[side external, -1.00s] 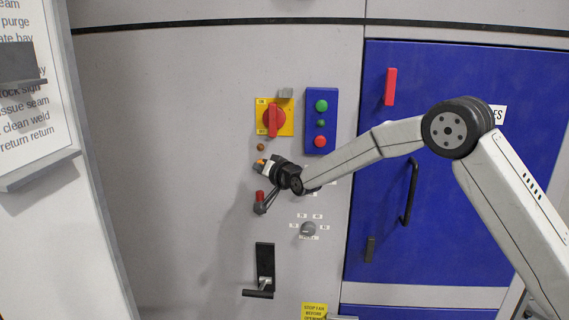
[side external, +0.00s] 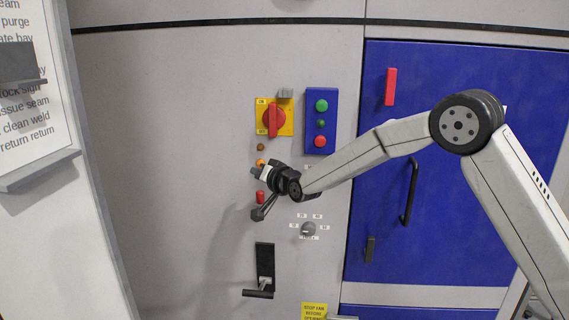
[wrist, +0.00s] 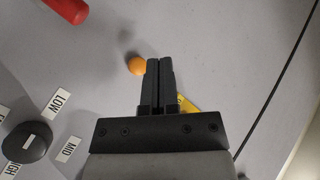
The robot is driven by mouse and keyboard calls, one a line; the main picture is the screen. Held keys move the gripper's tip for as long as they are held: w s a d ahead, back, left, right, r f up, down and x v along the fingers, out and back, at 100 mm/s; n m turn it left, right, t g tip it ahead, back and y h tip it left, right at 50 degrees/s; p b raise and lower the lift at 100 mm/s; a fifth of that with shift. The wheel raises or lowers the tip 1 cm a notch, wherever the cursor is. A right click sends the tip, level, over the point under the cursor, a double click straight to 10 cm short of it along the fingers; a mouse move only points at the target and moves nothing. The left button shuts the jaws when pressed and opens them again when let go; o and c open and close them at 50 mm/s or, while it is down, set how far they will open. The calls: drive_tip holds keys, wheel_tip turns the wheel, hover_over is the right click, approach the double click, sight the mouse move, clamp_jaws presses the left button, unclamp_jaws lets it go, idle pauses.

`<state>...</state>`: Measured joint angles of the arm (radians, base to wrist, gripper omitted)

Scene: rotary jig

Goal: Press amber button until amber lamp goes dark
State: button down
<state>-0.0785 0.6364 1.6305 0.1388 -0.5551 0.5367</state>
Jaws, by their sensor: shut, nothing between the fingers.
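The amber button (side external: 260,163) is a small bright orange dome on the grey panel. It also shows in the wrist view (wrist: 136,66), just left of my fingertips. The amber lamp (side external: 260,147) is a small round light directly above the button in the side view, and it looks dull brown, not glowing. I cannot make it out in the wrist view. My gripper (side external: 255,171) is shut and empty, its tips just below the button in the side view. In the wrist view my gripper (wrist: 159,62) has its fingers together beside the button. They look apart from the button's face.
A red handle (side external: 259,197) sits just below my fingertips. A grey knob (side external: 308,229) with labels is lower right. A red rotary switch (side external: 273,119) on a yellow plate and a blue button box (side external: 321,121) are above. Bare panel lies to the left.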

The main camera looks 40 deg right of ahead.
drive_tip(key=shift+s+a, duration=0.9)
drive_tip(key=s+d+f+n+g, duration=0.2)
drive_tip(key=s+f+g, duration=0.2)
drive_tip(key=s, duration=0.8)
drive_tip(key=s+d+f+n+g, duration=0.1)
drive_tip(key=s+f+n+g, duration=0.2)
drive_tip(key=s, duration=0.9)
drive_tip(key=s+d+f+n+g, duration=0.2)
drive_tip(key=s+f+g, duration=0.4)
drive_tip(key=s, duration=0.6)
drive_tip(key=shift+s+d+f+g, duration=0.35)
drive_tip(key=shift+s+f+g, duration=0.05)
drive_tip(key=shift+f, duration=0.15)
